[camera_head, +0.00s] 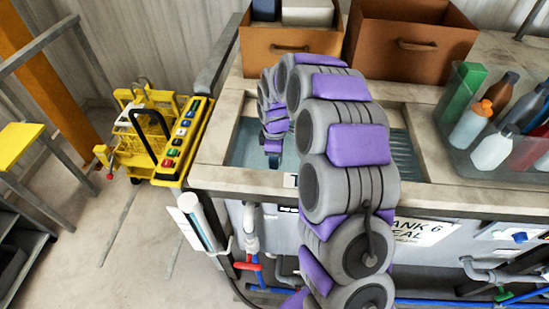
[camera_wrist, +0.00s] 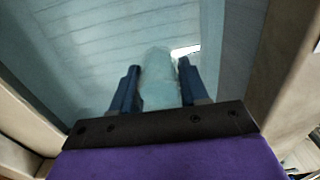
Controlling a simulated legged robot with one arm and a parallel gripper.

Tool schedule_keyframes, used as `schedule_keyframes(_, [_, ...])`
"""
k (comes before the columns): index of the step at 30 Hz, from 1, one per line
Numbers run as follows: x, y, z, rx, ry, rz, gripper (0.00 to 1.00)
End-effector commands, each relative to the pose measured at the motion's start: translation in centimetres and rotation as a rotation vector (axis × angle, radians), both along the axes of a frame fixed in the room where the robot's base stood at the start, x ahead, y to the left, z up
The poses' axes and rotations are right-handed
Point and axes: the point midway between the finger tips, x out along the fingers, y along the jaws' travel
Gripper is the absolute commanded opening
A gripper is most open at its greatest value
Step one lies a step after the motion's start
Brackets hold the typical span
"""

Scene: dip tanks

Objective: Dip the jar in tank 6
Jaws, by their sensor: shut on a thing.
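In the wrist view, my gripper (camera_wrist: 156,88) is shut on the jar (camera_wrist: 159,80), a pale, bluish, translucent shape between the two dark blue fingers. The jar is over or in the blue-green liquid; I cannot tell how deep. In the head view, my grey and purple arm bends over the front edge of tank 6 (camera_head: 408,190) and its end points down inside it. The gripper (camera_head: 273,158) shows small near the liquid, and the jar is hidden there.
Two brown boxes (camera_head: 410,45) stand behind the tank. A clear bin (camera_head: 455,125) of bottles is on the right. A yellow control cart (camera_head: 160,135) stands left of the tank. Pipes (camera_head: 485,275) run below the front. The floor at left is mostly clear.

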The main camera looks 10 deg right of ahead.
Motion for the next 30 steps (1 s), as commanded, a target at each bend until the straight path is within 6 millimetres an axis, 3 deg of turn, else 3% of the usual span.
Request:
schedule_keyframes(21, [0.1,0.0,5.4,0.001,-0.003,0.001,0.10])
schedule_keyframes(30, [0.0,0.0,6.4,0.001,-0.001,0.001,0.10])
